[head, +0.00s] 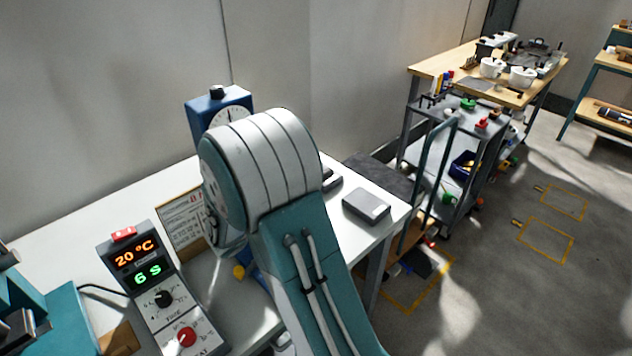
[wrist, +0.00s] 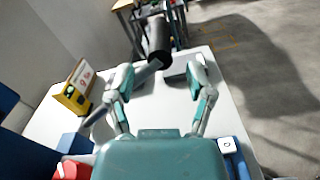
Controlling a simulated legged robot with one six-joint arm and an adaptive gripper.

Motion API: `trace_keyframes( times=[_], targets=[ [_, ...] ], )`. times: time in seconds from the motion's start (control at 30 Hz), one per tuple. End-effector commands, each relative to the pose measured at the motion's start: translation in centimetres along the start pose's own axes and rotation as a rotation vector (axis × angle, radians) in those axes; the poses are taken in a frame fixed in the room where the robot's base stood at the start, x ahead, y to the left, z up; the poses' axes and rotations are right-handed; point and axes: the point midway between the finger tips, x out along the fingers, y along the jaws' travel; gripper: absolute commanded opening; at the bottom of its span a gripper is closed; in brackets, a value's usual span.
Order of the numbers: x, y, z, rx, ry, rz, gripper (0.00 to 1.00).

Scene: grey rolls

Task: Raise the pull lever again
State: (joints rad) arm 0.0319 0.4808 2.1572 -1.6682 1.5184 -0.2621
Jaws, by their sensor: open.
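The pull lever shows in the wrist view as a thick black grip (wrist: 159,38) on a grey rod that slants from lower left to upper right. My gripper (wrist: 160,74) is open, with one finger on each side of the picture. The black grip appears beyond the fingertips, between them in the picture; I see no contact. In the head view my arm hides the gripper and most of the lever. A blue device with a round dial (head: 205,104) stands behind my arm, partly covered.
A control box (head: 158,290) reading 20 °C and 6 S stands on the white table (head: 85,237) at left. A framed sign (head: 183,222) is behind it. A grey box (head: 366,206) lies near the right edge. A cart (head: 480,125) stands beyond.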

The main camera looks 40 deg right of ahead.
Motion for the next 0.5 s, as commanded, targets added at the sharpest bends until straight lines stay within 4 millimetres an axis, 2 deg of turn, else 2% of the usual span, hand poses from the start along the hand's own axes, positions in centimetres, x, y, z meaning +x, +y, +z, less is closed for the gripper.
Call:
trace_keyframes(
  times=[0.1, 0.23, 0.5],
  targets=[
    [2.3, -0.1, 0.0, 0.001, 0.000, -0.004, 0.68],
    [4.1, -0.1, 0.0, 0.001, 0.001, -0.003, 0.68],
    [5.5, 0.0, 0.0, 0.001, 0.002, -0.001, 0.68]
  ],
)
